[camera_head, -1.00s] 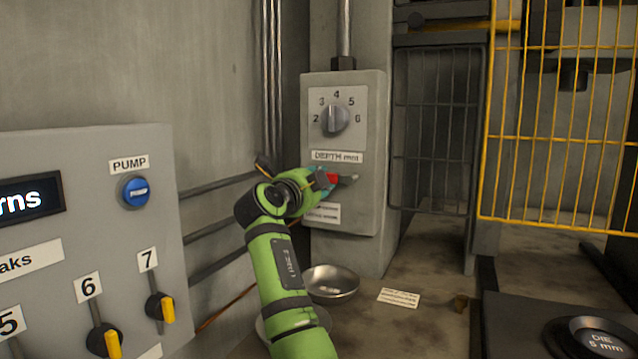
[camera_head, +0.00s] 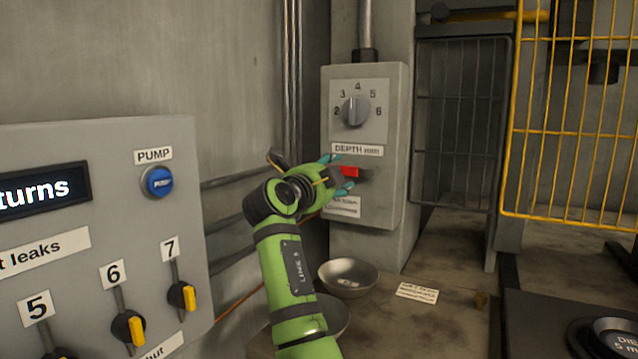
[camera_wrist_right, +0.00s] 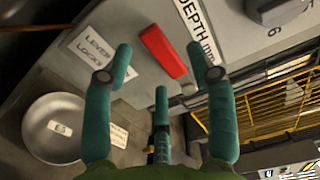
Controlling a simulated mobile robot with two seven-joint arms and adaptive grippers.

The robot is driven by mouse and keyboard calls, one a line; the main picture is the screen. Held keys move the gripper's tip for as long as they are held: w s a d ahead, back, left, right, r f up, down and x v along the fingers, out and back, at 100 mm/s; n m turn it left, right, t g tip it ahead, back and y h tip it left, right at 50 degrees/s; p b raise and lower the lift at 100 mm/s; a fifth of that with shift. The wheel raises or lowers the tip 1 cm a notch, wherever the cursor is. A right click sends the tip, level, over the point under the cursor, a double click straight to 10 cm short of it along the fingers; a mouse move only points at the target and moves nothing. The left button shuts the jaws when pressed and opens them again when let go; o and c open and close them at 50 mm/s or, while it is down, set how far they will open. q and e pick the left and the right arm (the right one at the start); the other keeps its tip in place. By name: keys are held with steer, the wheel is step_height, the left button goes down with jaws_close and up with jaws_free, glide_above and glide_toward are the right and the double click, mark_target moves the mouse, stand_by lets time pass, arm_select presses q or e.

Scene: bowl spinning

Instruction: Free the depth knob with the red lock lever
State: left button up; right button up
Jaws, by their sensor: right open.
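The red lock lever (camera_head: 350,171) sits on the grey box below the DEPTH mm label. In the right wrist view the red lever (camera_wrist_right: 163,51) lies between and beyond the spread fingers, apart from them as far as I can tell. The depth knob (camera_head: 355,111) is on the dial above, its pointer near 4; its edge also shows in the wrist view (camera_wrist_right: 280,10). My right gripper (camera_head: 340,172) is open in front of the lever, and its teal fingers show in the wrist view (camera_wrist_right: 163,68). It partly hides the lower label. My left gripper is not in view.
A metal bowl (camera_head: 348,276) and a paper note (camera_head: 417,293) lie on the bench below the box. A panel (camera_head: 100,230) with a blue PUMP button and yellow-handled levers stands at left. A yellow mesh guard (camera_head: 570,120) is at right.

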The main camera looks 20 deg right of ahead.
steer(key=v, duration=0.9)
steer(key=shift+a+r, duration=0.1)
